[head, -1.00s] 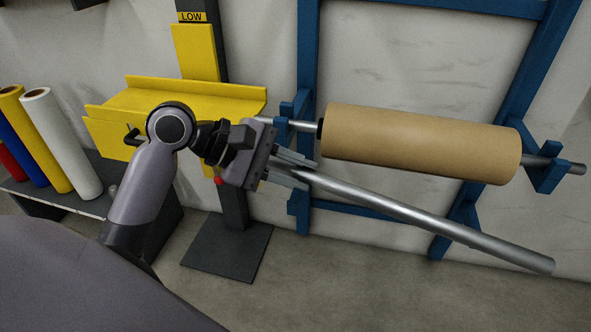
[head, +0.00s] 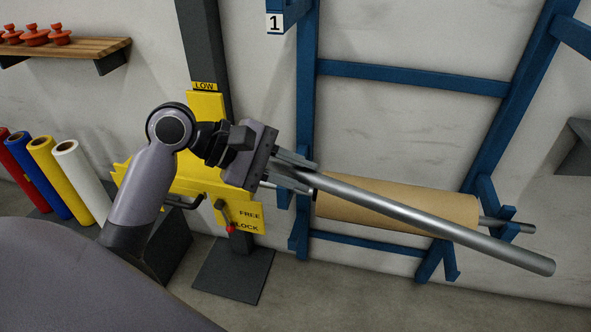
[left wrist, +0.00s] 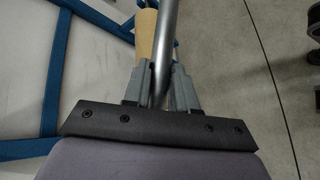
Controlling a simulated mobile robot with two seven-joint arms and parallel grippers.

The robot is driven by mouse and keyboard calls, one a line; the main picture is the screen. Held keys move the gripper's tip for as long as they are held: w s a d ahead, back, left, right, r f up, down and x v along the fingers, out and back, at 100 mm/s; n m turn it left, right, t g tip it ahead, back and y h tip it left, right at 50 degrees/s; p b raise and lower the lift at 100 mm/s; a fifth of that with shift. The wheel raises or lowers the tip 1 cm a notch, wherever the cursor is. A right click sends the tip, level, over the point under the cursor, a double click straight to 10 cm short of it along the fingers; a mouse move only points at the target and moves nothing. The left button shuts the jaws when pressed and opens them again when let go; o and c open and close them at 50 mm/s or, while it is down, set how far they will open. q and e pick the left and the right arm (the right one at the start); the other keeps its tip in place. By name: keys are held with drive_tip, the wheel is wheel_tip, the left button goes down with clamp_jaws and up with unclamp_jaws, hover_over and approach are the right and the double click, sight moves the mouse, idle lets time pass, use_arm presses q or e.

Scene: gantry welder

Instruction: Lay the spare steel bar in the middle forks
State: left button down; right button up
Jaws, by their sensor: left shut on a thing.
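My left gripper (head: 293,172) is shut on the spare steel bar (head: 430,221), near the bar's left end. The bar is bare, shiny and held in the air, sloping down to the right, and it crosses in front of the brown roll in the head view. The left wrist view also shows the bar (left wrist: 167,45) between the fingers (left wrist: 160,88). A blue wall rack (head: 410,78) stands behind. One pair of its forks, with the right fork (head: 493,207) visible, carries a rod with a brown roll (head: 400,203). A higher fork (head: 288,14) shows at the top edge. My right gripper is not in view.
A yellow lift carriage (head: 188,183) marked FREE and LOCK sits on a dark post (head: 203,45) left of the rack. Coloured rolls (head: 50,165) stand at the far left. A wooden shelf (head: 75,50) holds orange items. The rack's space above the brown roll is clear.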

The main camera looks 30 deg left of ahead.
use_arm(q)
wheel_tip(320, 180, up, 7)
drive_tip(key=p, duration=0.5)
drive_tip(key=shift+m+t+p, duration=0.3)
drive_tip(key=shift+t+p, duration=0.05)
drive_tip(key=shift+t, duration=0.05)
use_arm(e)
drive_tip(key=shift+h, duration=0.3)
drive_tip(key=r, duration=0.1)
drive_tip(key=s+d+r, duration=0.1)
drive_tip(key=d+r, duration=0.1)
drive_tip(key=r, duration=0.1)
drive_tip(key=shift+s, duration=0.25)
